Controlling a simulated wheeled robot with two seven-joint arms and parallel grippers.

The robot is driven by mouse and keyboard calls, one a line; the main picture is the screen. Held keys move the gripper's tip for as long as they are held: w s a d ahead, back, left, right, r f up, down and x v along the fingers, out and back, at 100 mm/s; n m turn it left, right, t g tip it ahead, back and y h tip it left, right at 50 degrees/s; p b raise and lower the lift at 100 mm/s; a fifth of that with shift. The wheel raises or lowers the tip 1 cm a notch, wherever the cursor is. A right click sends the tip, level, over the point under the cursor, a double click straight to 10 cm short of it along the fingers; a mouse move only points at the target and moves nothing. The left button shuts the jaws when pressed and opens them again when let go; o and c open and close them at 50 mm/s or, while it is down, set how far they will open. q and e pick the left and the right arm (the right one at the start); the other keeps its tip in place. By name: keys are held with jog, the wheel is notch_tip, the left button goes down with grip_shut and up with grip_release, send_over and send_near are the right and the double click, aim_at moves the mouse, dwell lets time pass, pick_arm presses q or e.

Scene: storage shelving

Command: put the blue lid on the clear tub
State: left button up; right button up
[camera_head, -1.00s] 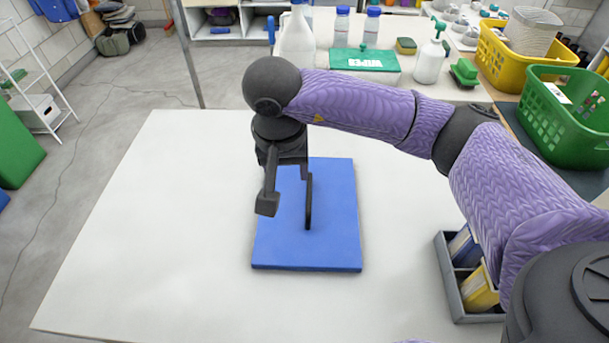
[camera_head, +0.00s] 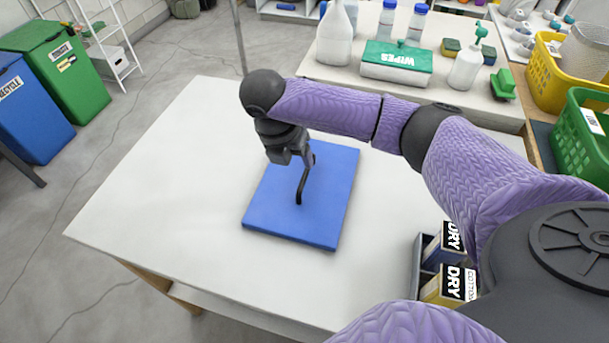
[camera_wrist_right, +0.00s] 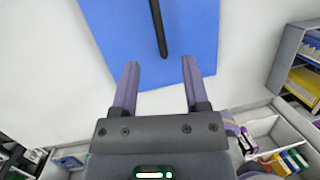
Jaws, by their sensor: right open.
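The blue lid (camera_head: 270,205), a flat rectangle, lies on the white table. A dark bar, apparently its handle (camera_head: 302,185), stands up from its middle. Both also show in the right wrist view, the lid (camera_wrist_right: 110,30) at the top and the handle (camera_wrist_right: 159,28) just beyond the fingers. My right gripper (camera_head: 290,155) is over the far-left part of the lid in the head view. In the wrist view it (camera_wrist_right: 160,72) is open and empty, with the handle ahead of the gap between its fingertips. I cannot make out the clear tub. My left gripper is not in view.
The white table (camera_head: 170,190) is bare around the lid. A grey divided box (camera_head: 418,262) holding packets stands at the right, near my arm. Behind is a counter with bottles (camera_head: 337,35), a wipes box (camera_head: 397,62) and baskets. Bins (camera_head: 60,65) stand on the floor at left.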

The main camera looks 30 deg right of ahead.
aim_at(306, 171)
jog(key=b+x, duration=0.1)
jog(key=x, duration=0.2)
jog(key=b+x, duration=0.2)
jog(key=x, duration=0.1)
jog(key=w+d+b+x, duration=0.1)
jog(key=x, duration=0.2)
jog(key=shift+f+b, duration=0.15)
jog(key=shift+b, duration=0.15)
grip_shut()
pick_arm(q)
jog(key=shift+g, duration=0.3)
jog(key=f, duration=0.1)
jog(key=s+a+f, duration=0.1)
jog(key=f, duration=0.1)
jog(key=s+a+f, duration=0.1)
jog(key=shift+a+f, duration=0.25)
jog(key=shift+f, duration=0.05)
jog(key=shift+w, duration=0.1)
